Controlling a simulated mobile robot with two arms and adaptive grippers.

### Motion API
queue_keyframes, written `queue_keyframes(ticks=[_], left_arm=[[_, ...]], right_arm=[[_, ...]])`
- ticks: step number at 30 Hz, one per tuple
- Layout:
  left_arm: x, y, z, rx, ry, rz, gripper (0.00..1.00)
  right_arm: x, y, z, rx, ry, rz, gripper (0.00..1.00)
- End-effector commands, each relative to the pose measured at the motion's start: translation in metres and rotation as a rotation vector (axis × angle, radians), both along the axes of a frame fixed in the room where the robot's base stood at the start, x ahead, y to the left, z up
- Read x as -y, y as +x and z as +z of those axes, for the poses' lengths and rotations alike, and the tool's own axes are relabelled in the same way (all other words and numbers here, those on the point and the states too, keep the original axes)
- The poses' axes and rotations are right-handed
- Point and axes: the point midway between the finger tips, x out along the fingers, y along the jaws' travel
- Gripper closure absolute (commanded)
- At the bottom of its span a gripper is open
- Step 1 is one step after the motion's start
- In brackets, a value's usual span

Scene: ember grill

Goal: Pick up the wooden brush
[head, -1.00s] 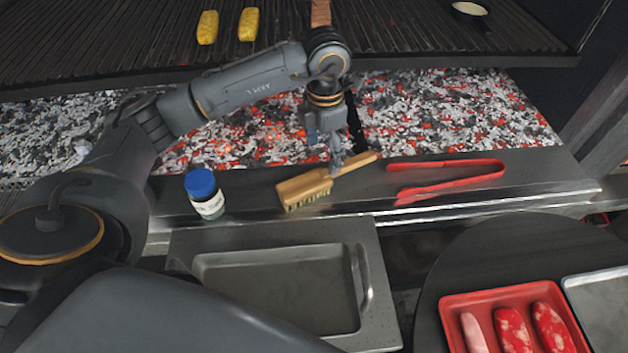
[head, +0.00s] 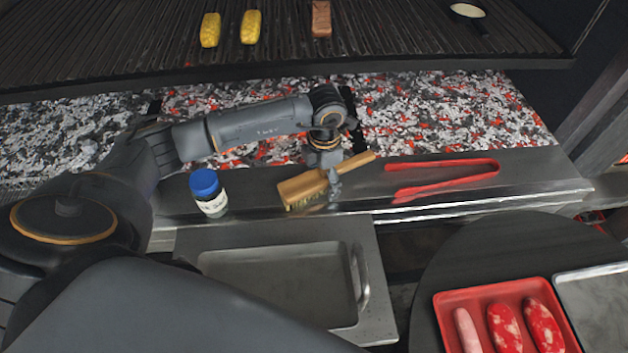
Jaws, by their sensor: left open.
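The wooden brush (head: 303,188) lies on the steel ledge in front of the coals, bristles down. Its handle (head: 359,161) points to the right and away from me. My left gripper (head: 333,188) is open and points down at the brush, around where the head meets the handle. The gripper's fingers hide part of the brush there. I cannot tell whether they touch it. My right gripper is not in view.
A blue-capped jar (head: 209,194) stands left of the brush, and red tongs (head: 444,177) lie to its right on the steel ledge (head: 540,172). Hot coals (head: 440,110) glow behind. A steel tray (head: 285,280) and a red meat tray (head: 447,310) are in front.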

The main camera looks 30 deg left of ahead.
Motion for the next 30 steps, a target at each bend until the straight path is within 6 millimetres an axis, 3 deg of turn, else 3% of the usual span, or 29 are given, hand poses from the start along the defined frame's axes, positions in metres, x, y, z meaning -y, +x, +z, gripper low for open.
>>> queue_keyframes(ticks=[1,11,22,27,30], left_arm=[[0.0,0.0,0.0,0.0,0.0,0.0,0.27],[0.0,0.0,0.001,0.001,-0.001,0.0,0.94],[0.0,0.002,0.009,0.003,-0.001,0.0,0.96],[0.0,0.002,0.031,0.006,0.0,-0.001,0.96],[0.007,-0.011,0.046,0.004,0.0,-0.005,0.96]], right_arm=[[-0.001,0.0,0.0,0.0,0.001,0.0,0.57],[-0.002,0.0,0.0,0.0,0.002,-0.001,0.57],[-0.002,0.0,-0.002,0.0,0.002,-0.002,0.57],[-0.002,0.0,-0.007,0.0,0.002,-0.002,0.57],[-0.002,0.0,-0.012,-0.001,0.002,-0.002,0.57]])
